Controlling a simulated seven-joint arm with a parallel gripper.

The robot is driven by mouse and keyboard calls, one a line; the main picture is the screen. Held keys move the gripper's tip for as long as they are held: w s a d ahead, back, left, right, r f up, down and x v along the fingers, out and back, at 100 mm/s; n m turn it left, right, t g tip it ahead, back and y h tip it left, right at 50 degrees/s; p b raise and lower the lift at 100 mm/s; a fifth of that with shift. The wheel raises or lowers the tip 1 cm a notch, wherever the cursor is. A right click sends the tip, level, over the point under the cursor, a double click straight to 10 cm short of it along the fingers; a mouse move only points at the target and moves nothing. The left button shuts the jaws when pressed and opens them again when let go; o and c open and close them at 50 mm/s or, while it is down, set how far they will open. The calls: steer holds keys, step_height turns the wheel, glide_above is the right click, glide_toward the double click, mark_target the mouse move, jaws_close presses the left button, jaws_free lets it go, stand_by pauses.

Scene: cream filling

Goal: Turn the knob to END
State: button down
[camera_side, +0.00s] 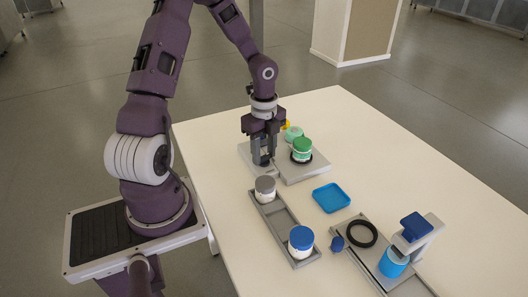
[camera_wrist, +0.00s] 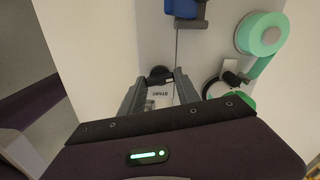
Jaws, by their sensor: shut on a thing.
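My gripper (camera_side: 262,160) reaches down over the left part of a grey machine base (camera_side: 247,157) at the table's back left. In the wrist view its two fingers (camera_wrist: 160,77) close around a dark knob (camera_wrist: 160,71), which shows between the fingertips. A white label (camera_wrist: 167,94) on the base, just in front of the knob, appears to read START upside down. No END label is readable. I cannot tell the knob's angle clearly.
A green-lidded jar (camera_side: 302,146) and a mint tape roll (camera_side: 293,132) stand close to my gripper's right. A grey rack holds a grey-lidded jar (camera_side: 265,186) and a blue-lidded jar (camera_side: 301,238). A blue tray (camera_side: 331,198) and a press with a blue cylinder (camera_side: 393,264) stand nearer the front right.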

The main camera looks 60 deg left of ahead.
mark_target(264, 156)
steer(key=shift+m, duration=1.2)
steer(key=c, duration=0.9)
jaws_free()
step_height(264, 156, up, 7)
steer(key=shift+r, duration=0.1)
